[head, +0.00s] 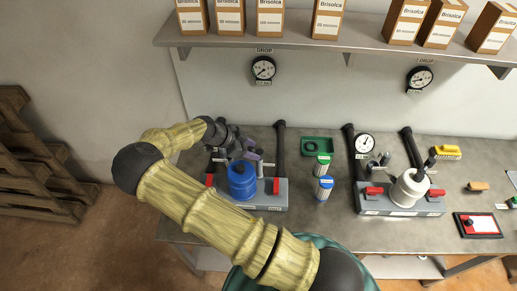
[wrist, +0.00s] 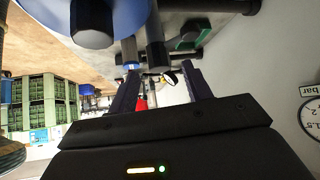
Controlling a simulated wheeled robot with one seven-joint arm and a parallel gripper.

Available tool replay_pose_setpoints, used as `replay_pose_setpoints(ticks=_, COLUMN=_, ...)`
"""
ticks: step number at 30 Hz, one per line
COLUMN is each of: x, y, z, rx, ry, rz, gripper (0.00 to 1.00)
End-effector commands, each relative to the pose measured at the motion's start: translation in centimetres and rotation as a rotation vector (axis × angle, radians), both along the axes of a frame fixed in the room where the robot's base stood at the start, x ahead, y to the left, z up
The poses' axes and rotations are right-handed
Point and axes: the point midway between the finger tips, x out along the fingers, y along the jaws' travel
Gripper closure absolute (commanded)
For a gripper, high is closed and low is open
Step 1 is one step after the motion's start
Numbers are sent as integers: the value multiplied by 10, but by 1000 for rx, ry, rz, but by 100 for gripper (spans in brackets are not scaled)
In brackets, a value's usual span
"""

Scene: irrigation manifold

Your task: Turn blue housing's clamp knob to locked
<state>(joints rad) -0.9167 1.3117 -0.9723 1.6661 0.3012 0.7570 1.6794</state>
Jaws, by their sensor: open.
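The blue housing (head: 242,185) stands upright in a grey manifold bracket on the bench, left of centre in the head view. A dark knob (head: 238,168) shows on its top. In the wrist view the blue housing (wrist: 50,10) fills the upper left, with a black cylindrical knob (wrist: 92,25) jutting from it. My gripper (head: 250,155) is just behind and above the housing top. In the wrist view my gripper (wrist: 160,70) is open, with nothing between its fingers. The knob lies outside the jaws, beyond the left fingertip. I cannot tell its lock marking.
Red handles (head: 276,186) flank the blue housing, and dark upright pipes (head: 280,150) stand behind. Two filter cartridges (head: 324,188) and a green tray (head: 317,147) are to the right. A white housing (head: 408,188) stands farther right. A shelf of boxes (head: 328,18) hangs above.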

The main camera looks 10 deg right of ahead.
Motion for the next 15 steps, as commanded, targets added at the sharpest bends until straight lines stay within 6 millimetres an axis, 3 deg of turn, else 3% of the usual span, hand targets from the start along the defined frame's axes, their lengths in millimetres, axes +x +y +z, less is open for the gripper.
replay_pose_setpoints(ticks=6, x=0, y=-23, z=-20, rx=-1, ry=1, rz=-1, gripper=51)
replay_pose_setpoints(ticks=15, x=0, y=-27, z=-27, rx=0, ry=-1, rz=1, gripper=51)
